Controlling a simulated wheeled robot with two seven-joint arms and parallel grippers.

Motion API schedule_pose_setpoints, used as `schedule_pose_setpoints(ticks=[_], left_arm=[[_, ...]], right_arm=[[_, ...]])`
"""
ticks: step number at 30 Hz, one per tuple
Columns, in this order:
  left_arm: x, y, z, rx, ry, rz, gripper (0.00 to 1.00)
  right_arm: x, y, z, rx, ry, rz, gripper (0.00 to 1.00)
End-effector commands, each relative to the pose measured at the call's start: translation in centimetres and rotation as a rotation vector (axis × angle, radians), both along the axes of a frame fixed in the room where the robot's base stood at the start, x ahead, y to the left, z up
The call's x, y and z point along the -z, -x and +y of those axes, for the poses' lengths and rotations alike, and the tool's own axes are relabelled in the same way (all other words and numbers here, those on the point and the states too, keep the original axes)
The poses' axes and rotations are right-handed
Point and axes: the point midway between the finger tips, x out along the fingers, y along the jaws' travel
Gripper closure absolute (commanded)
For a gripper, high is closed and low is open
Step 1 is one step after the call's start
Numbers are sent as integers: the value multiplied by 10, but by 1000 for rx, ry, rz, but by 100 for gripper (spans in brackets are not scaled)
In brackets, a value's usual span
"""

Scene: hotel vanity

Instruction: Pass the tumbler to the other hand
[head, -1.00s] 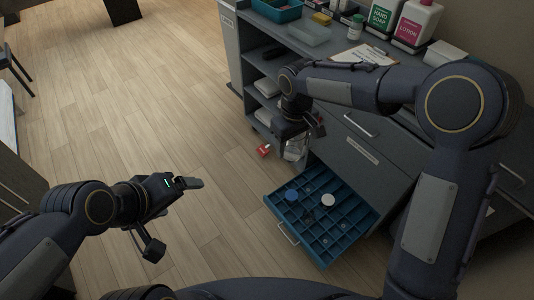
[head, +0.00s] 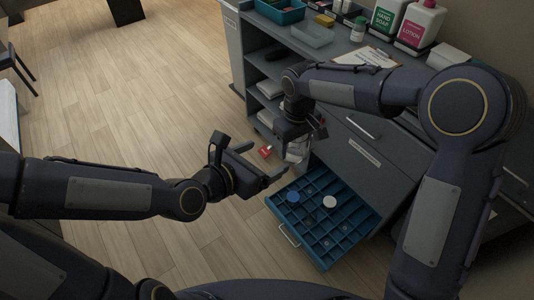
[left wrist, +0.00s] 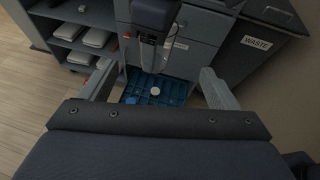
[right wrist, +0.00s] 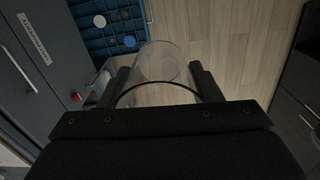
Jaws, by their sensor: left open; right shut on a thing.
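The tumbler (right wrist: 158,65) is a clear, see-through cup held between the fingers of my right gripper (right wrist: 160,88) in the right wrist view. In the head view the tumbler (head: 297,150) hangs below my right gripper (head: 303,138), above the far side of the open drawer, and is partly hidden by the gripper. My left gripper (head: 262,162) is open and empty, to the left of the tumbler and apart from it. In the left wrist view its two fingers (left wrist: 158,85) are wide apart, with my right arm ahead of them.
A blue compartment drawer (head: 350,240) stands open below, with a white and a blue round item in it. The grey cabinet top (head: 350,45) holds soap and lotion bottles, a clipboard and trays. A red tag-like item (head: 265,151) shows near the tumbler. Open floor lies left.

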Motion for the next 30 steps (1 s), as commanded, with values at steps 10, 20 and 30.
schedule_pose_setpoints(ticks=[10,20,30], left_arm=[[14,-27,-27,2,17,8,17],[38,-69,-61,-2,11,6,17],[46,-84,-72,-4,8,4,17]], right_arm=[[0,0,0,0,-1,-1,70],[-1,0,0,0,-1,-1,70],[0,0,0,0,-1,-1,70]])
